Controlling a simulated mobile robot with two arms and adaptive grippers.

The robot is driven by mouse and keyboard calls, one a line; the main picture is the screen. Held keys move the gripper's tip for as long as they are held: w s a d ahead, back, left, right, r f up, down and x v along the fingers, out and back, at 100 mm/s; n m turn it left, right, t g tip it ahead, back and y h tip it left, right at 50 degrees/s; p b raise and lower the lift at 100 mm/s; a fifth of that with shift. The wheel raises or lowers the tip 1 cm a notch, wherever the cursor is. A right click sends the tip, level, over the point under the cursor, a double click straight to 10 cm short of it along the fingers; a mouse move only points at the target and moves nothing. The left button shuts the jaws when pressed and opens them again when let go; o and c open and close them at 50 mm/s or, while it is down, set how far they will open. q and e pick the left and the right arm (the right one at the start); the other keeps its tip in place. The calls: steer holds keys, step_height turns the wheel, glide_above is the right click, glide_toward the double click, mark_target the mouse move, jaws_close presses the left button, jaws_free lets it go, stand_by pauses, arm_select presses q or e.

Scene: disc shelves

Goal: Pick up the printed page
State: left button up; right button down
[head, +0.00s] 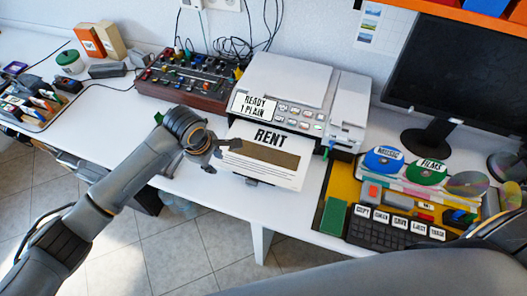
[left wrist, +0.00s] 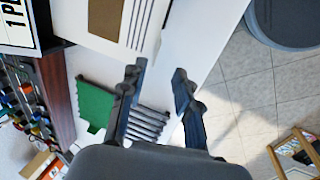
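The printed page (head: 258,147), headed RENT with a brown block and text lines, sticks out of the front of the white printer (head: 288,82). In the left wrist view the page (left wrist: 142,22) lies at the top, beyond the fingertips. My left gripper (head: 222,150) is at the page's left edge in the head view; I cannot tell whether it touches. In the left wrist view its two fingers (left wrist: 158,72) are apart with nothing seen held between them. My right gripper is out of view.
A mixer panel (head: 190,80) stands left of the printer. To the right are a keyboard (head: 392,230), a yellow mat (head: 340,190), discs marked MUSIC (head: 383,160) and FILMS (head: 427,172), and a monitor (head: 455,70). The desk's front edge lies below the page, with tiled floor beyond.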

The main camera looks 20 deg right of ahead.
mark_target(219, 167)
arm_select(q)
steer(key=shift+w+p+x, duration=0.15)
steer(key=shift+x, duration=1.2)
steer(key=shift+w+p+x, duration=0.15)
steer(key=shift+x, duration=1.2)
jaws_close()
